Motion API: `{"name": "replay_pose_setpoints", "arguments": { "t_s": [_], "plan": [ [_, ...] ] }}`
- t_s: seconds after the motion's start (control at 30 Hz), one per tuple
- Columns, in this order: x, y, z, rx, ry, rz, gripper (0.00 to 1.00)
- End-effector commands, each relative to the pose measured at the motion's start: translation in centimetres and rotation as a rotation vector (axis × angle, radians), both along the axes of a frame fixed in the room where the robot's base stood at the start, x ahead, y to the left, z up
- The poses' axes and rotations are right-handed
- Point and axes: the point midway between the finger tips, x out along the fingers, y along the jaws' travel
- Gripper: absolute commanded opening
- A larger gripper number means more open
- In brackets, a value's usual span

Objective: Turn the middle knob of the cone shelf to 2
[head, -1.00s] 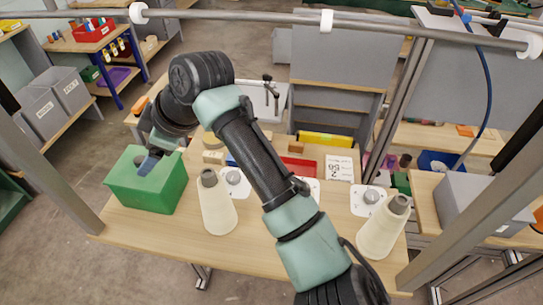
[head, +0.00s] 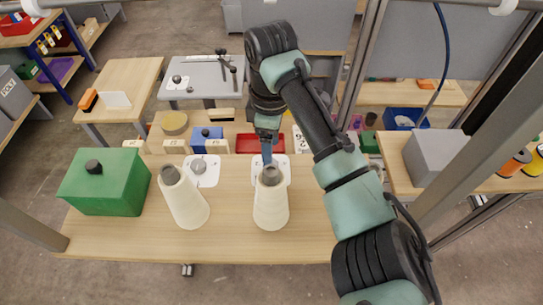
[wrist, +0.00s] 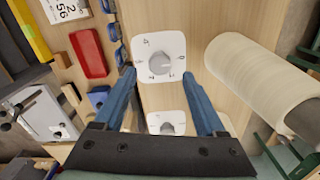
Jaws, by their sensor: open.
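The cone shelf (head: 230,235) is a pale wooden top with cream cones on it; a left cone (head: 183,197) and a middle cone (head: 270,203) show in the head view. A white plate with a grey knob stands behind each. The middle knob (wrist: 160,63) is seen from above in the wrist view, with numbers such as 4, 0 and 2 around it; its pointer setting is too small to read surely. My gripper (wrist: 160,75) is open, its blue fingers on either side of this knob's plate, apparently above it and holding nothing. In the head view the middle cone partly hides the plate.
A green box (head: 105,187) with a black lid knob stands left on the shelf. Behind are a blue box (head: 206,133) and a red tray (head: 260,143). A second knob (wrist: 167,128) shows below in the wrist view, and a cone (wrist: 262,80) lies close right.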

Motion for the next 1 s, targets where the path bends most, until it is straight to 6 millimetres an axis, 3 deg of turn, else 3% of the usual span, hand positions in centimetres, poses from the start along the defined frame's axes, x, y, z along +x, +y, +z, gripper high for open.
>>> {"name": "replay_pose_setpoints", "arguments": {
  "t_s": [0.1,0.3,0.63,1.0],
  "plan": [
    [-0.1,-0.1,-1.9,0.0,0.002,-0.001,0.73],
    [0.0,0.0,-3.9,0.0,-0.001,-0.001,0.73],
    [0.0,0.0,-4.3,0.0,-0.001,0.0,0.73],
    [0.0,0.0,-4.3,0.001,-0.001,0.0,0.08]
  ]
}}
